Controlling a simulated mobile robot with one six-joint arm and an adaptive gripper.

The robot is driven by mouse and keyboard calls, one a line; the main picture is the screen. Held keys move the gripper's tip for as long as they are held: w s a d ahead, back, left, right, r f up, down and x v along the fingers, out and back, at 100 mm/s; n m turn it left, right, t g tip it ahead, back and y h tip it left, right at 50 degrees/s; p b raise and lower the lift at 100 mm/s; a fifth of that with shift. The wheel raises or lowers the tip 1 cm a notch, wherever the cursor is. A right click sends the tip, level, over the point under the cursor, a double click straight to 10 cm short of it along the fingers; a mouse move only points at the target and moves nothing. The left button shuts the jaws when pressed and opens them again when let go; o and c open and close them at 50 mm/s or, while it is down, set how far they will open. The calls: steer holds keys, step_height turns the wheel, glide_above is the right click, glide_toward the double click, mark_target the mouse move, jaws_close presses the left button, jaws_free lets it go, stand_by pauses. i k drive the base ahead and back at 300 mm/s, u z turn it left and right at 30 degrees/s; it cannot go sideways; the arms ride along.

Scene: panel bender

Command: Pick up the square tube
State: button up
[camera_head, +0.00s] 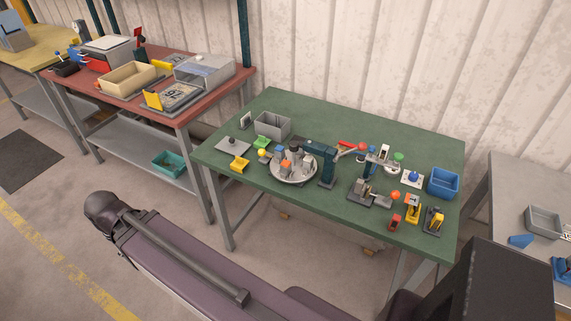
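I cannot pick out the square tube for certain at this size. The green table (290,107) carries several small items. A dark teal bending device (326,166) stands at its middle, with a red-ended arm reaching right. Beside it is a round grey tray (293,177) holding several small coloured parts. To the right, a small dark-based fixture (361,194) has grey metal pieces on and around it, and whether one is a square tube is unclear. My arm crosses the foreground, in front of the table. My gripper is not visible.
A grey bin (272,125) stands at the table's back left, a blue bin (443,182) at its right edge. A red-topped bench (212,104) with boxes is at left, a grey table (505,190) at right. The green table's back strip is clear.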

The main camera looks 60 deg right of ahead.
mark_target(280, 156)
steer(key=k, duration=1.65)
steer(key=z, duration=1.15)
steer(key=i, duration=1)
steer(key=u, duration=0.05)
